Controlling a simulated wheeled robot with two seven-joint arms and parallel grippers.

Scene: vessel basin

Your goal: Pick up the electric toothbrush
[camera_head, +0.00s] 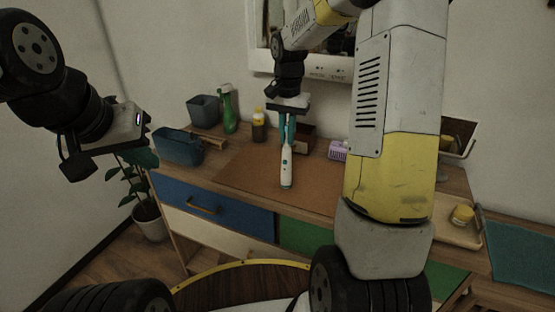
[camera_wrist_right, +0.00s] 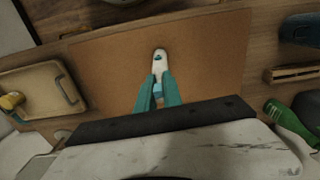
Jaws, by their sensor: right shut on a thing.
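The electric toothbrush (camera_head: 286,170) is white with teal buttons and hangs below my right gripper over the brown mat (camera_head: 240,172). My right gripper (camera_head: 287,140) has its teal fingers shut on the toothbrush. In the right wrist view the toothbrush (camera_wrist_right: 158,62) extends beyond the fingertips (camera_wrist_right: 158,92), with the mat (camera_wrist_right: 110,65) behind it. I cannot tell whether its lower end touches the mat. My left gripper (camera_head: 140,156) is at the left, away from the toothbrush; its fingers are mostly hidden behind its own body.
On the counter at the left stand a blue-grey bin (camera_head: 178,147), a dark bin (camera_head: 203,109), a green bottle (camera_head: 228,110) and an amber bottle (camera_head: 259,125). A purple item (camera_head: 339,150) sits right of the mat. A wooden tray (camera_head: 452,232) holds a yellow cup (camera_head: 462,215).

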